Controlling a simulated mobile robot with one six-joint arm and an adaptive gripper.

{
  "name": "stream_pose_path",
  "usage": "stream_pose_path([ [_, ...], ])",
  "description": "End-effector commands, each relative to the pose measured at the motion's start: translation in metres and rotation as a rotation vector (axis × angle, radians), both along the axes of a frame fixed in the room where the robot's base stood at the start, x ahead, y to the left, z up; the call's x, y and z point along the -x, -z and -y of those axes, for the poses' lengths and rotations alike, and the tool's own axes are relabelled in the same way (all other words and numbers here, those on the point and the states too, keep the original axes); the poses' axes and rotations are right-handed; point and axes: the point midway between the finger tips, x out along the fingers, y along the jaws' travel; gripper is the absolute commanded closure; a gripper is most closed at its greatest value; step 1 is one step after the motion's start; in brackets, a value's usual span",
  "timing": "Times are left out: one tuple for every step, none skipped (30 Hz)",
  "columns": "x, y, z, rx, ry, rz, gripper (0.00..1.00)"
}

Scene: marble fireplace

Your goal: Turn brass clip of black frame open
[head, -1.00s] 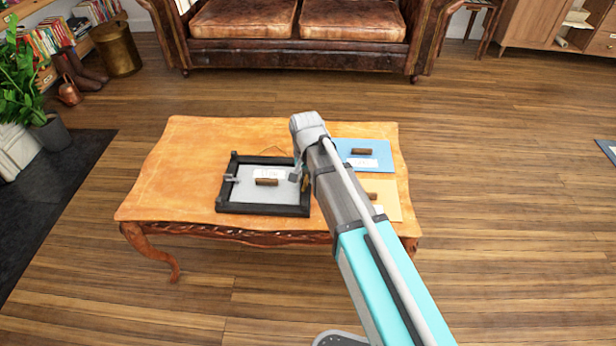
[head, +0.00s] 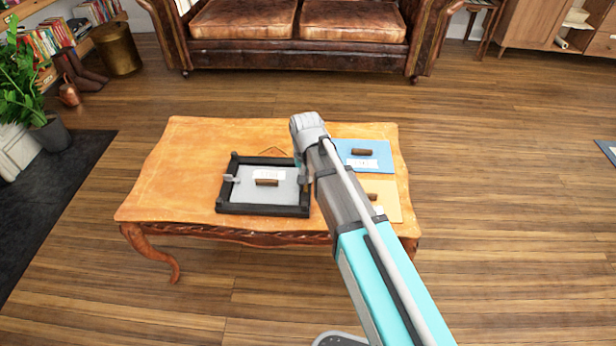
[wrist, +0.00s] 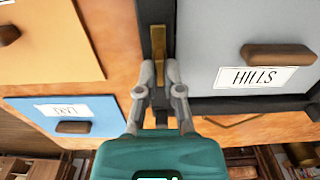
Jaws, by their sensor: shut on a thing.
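The black frame (head: 262,210) lies on the wooden table with a grey panel (head: 285,190) inside it. The panel has a brown handle and a white label, which reads HILLS in the wrist view (wrist: 264,77). My gripper (wrist: 159,72) is at the frame's side rail, on the right in the head view, with its fingers closed together around the near end of the brass clip (wrist: 157,38). The clip points lengthwise along the rail. My arm hides the clip and fingertips in the head view. Another, silvery-looking clip (head: 231,178) sits on the opposite rail.
A blue panel (head: 380,148) and a yellow-orange panel (head: 390,198), each with a brown handle, lie right of the frame. The table (head: 165,180) is bare to the left. A leather sofa (head: 300,50) stands behind it.

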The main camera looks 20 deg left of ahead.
Motion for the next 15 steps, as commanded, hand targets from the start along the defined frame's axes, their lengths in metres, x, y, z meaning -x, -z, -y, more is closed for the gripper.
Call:
stream_pose_path([
  [0.0002, 0.0003, 0.0005, 0.001, -0.006, 0.000, 1.00],
  [0.0002, 0.0003, 0.0005, 0.001, -0.008, 0.000, 1.00],
  [0.0002, 0.0003, 0.0006, 0.001, -0.009, 0.000, 1.00],
  [0.0001, 0.0003, 0.0005, 0.001, -0.009, 0.000, 1.00],
  [0.0001, 0.0003, 0.0007, 0.001, -0.009, 0.000, 1.00],
  [0.0001, 0.0003, 0.0007, 0.001, -0.008, 0.000, 1.00],
  [0.0001, 0.0003, 0.0007, 0.001, -0.008, 0.000, 1.00],
  [0.0001, 0.0003, 0.0008, 0.001, -0.008, 0.000, 1.00],
  [0.0001, 0.0003, 0.0008, 0.001, -0.008, 0.000, 0.89],
  [0.0001, 0.0003, 0.0008, 0.001, -0.007, 0.000, 0.83],
  [0.0001, 0.0003, 0.0008, 0.001, -0.007, 0.000, 0.78],
  [0.0001, 0.0003, 0.0008, 0.001, -0.007, 0.000, 0.70],
  [0.0000, 0.0003, 0.0007, 0.001, -0.007, 0.000, 0.65],
  [0.0000, 0.0003, 0.0007, 0.001, -0.007, 0.000, 0.59],
  [0.0000, 0.0003, 0.0007, 0.001, -0.007, 0.000, 0.56],
])
